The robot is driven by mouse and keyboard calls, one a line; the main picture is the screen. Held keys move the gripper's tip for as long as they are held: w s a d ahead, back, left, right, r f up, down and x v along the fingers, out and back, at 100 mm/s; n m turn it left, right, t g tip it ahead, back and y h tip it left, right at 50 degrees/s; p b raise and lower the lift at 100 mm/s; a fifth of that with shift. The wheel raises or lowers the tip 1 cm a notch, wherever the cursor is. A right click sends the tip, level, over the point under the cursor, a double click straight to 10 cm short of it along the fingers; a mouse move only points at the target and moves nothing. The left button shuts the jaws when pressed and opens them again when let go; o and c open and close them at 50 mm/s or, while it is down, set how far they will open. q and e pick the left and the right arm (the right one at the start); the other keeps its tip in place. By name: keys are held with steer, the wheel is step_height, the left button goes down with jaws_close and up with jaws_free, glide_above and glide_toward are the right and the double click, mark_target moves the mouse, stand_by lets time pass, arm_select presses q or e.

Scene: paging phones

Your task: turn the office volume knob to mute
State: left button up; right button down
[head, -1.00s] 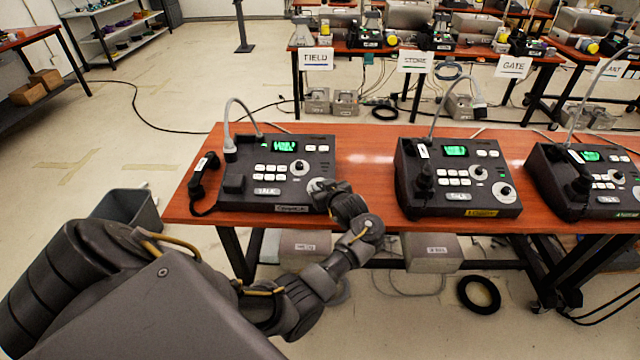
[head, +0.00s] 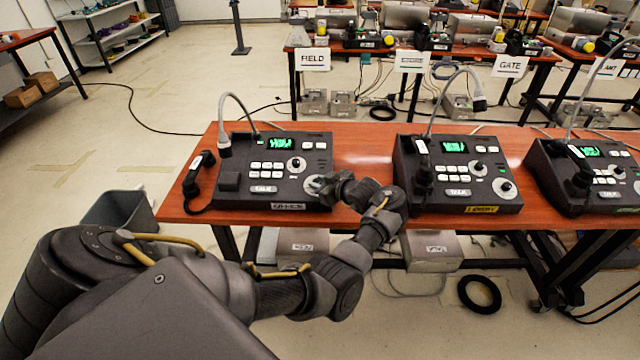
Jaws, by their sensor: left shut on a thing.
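The office paging phone (head: 230,200) is the leftmost dark console on the red-brown table, with a label at its lower front edge that seems to read OFFICE. Its screen (head: 283,143) glows green. Its large pale volume knob (head: 313,184) sits at the lower right of its top face, partly hidden by my left gripper. My left gripper (head: 324,186) is at this knob, shut on it, with the wrist reaching in from the right side of the console. A smaller knob (head: 297,163) with a white ring sits above it. My right gripper is not in view.
Two similar consoles stand to the right, a middle one (head: 470,195) and a right one (head: 572,190). A black handset (head: 199,180) lies left of the office phone. A bent microphone (head: 224,148) rises at its back left. Bare tabletop (head: 362,150) separates the consoles.

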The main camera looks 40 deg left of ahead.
arm_select(q)
steer(key=shift+a+r, duration=0.15)
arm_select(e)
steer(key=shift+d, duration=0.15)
arm_select(q)
steer(key=o, duration=1)
steer(key=shift+s, duration=0.1)
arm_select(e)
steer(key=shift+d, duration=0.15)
arm_select(q)
steer(key=shift+d+r+p, duration=0.2)
steer(key=shift+d+p, duration=0.15)
steer(key=shift+d, duration=0.1)
steer(key=p+v, duration=0.3)
steer(key=v, duration=0.3)
steer(key=shift+d, duration=0.25)
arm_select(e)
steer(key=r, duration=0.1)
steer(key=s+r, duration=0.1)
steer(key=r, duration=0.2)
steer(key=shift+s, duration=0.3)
arm_select(q)
steer(key=shift+s, duration=0.15)
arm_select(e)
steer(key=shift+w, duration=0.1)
